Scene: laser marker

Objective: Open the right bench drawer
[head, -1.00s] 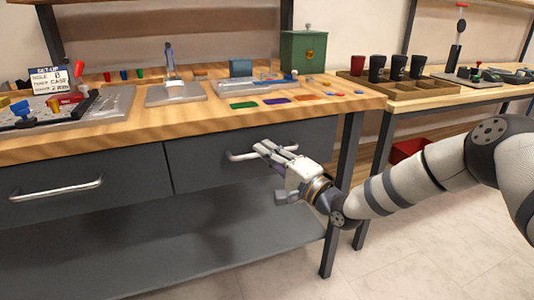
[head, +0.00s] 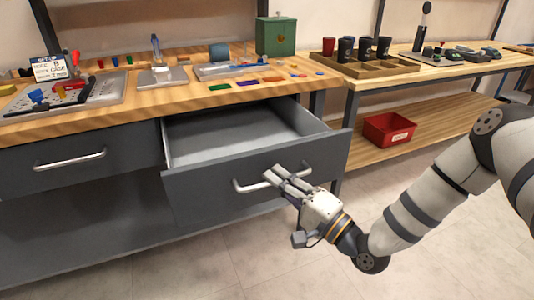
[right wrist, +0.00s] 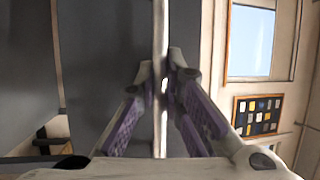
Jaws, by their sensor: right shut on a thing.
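The right bench drawer (head: 215,198) is pulled out from under the wooden bench top, and its grey inside (head: 235,135) looks empty. Its silver bar handle (head: 245,187) is on the front panel. My right gripper (head: 284,178) is shut on the right part of this handle. In the right wrist view the handle (right wrist: 161,40) runs between the two fingers (right wrist: 161,90), with the dark drawer front behind it. The left bench drawer (head: 70,165) is closed flush with the bench. My left gripper is not in view.
The bench top (head: 130,88) holds small tools, coloured plates and a green box (head: 276,36). A second bench to the right carries a wooden tray (head: 380,70) with dark cups, and a red bin (head: 388,130) on its lower shelf. The floor (head: 260,260) before the drawer is clear.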

